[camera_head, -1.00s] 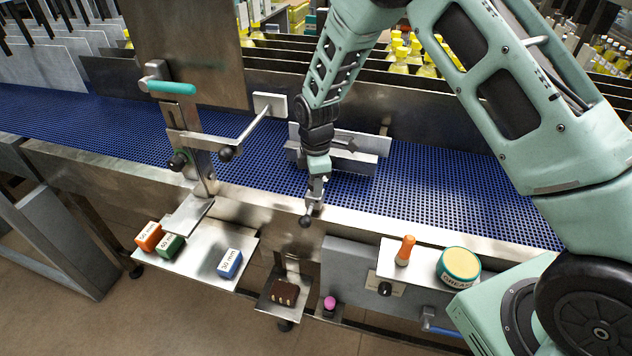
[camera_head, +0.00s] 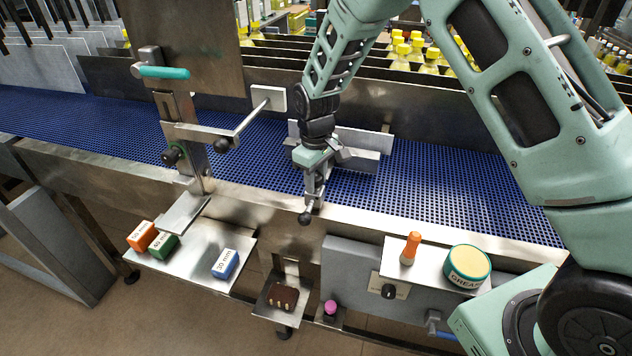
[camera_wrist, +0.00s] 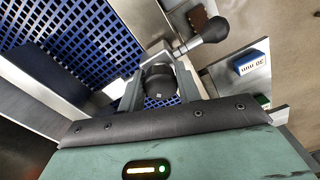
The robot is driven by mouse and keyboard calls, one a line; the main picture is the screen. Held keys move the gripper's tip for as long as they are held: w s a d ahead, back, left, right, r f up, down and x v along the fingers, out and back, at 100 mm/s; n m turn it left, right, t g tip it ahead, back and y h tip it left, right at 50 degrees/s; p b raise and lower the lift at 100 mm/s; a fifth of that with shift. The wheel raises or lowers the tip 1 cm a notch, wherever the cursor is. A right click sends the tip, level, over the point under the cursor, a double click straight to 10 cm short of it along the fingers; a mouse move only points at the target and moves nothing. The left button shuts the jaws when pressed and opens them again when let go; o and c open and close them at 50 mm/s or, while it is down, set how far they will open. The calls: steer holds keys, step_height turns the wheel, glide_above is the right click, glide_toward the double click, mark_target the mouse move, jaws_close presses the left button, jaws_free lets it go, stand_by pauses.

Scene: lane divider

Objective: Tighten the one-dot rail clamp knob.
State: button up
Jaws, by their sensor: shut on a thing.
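My gripper (camera_head: 314,190) is at the near edge of the blue belt. In the wrist view, its two fingers (camera_wrist: 160,92) are on either side of a dark round knob (camera_wrist: 158,76) and shut on it. A small pale mark shows on the knob, but I cannot make out a dot count. A metal arm with a black ball end (camera_wrist: 210,30) sticks out beside it, and that ball (camera_head: 305,218) also shows below my gripper in the head view. In the head view my gripper hides the knob.
A post at left carries dark knobs (camera_head: 172,155) and a teal handle (camera_head: 163,72). A tray (camera_head: 205,240) holds orange, green and blue blocks. A small shelf (camera_head: 268,306) holds a brown item. At right, a plate holds an orange marker (camera_head: 410,248) and grease tin (camera_head: 468,266).

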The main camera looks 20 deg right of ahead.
steer(key=m+b, duration=0.1)
steer(key=m, duration=0.3)
steer(key=shift+a+m, duration=0.1)
steer(key=shift+m, duration=0.2)
steer(key=shift+w+r+m, duration=0.1)
steer(key=shift+r+m, duration=0.05)
steer(key=shift+m, duration=1.85)
steer(key=o, duration=0.9)
steer(key=shift+c, duration=0.2)
steer(key=shift+o, duration=0.5)
step_height(320, 180, up, 17)
steer(key=b, duration=0.4)
steer(key=shift+r, duration=0.15)
